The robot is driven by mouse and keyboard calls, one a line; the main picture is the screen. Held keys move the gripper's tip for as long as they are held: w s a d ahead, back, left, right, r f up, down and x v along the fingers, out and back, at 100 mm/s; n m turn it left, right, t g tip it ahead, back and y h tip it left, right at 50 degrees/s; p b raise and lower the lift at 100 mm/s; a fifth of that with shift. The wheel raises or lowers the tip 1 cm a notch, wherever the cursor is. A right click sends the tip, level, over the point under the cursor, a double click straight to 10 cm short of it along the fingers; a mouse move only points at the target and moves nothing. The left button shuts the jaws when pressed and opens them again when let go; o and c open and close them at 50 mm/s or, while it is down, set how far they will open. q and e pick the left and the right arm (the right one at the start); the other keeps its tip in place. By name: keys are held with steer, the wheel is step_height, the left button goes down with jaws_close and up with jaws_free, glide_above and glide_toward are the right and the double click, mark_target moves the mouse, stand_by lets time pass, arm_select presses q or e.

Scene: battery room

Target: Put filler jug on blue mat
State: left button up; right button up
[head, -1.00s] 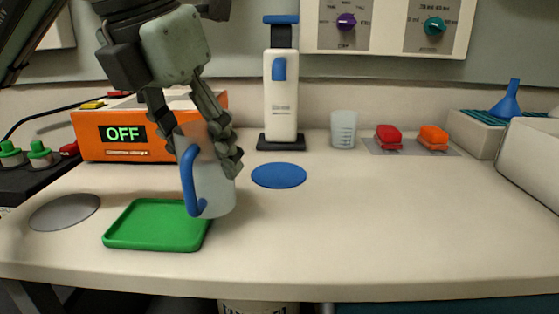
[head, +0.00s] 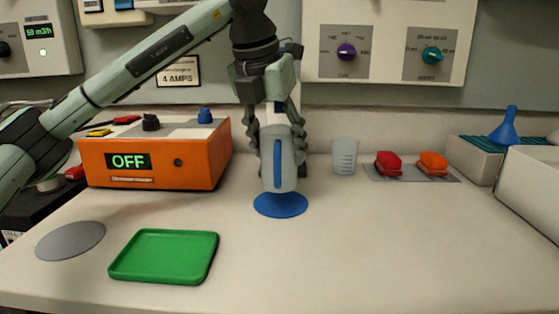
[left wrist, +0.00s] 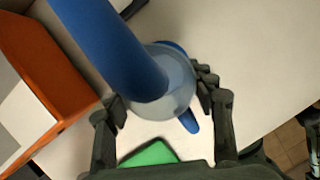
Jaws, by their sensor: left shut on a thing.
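The filler jug (head: 283,174) is a translucent pale cup with a blue handle facing me. My left gripper (head: 283,142) is shut on its upper part and holds it upright. The jug's lower end overlaps the far part of the round blue mat (head: 281,208) in the head view; I cannot tell whether it touches. In the left wrist view the jug (left wrist: 178,98) is between the fingers (left wrist: 165,98), its handle pointing down.
The bottle dispenser stands behind my left gripper, mostly hidden. A clear beaker (head: 344,156) and red and orange clips (head: 388,163) are to the right. The orange power box (head: 160,160) and green tray (head: 165,257) are left. The front right of the bench is clear.

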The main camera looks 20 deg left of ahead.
arm_select(q)
steer(key=shift+w, duration=0.4)
step_height(320, 180, down, 3)
steer(key=shift+f, duration=0.25)
arm_select(e)
steer(key=shift+f, duration=0.3)
arm_select(q)
steer(key=shift+f, duration=0.15)
steer(key=o, duration=0.8)
steer(key=shift+c, duration=0.2)
steer(key=o, duration=0.5)
steer(key=shift+s, duration=0.1)
steer(key=shift+c, duration=0.2)
arm_select(e)
steer(key=shift+w+r, duration=0.1)
steer(key=shift+r, duration=0.35)
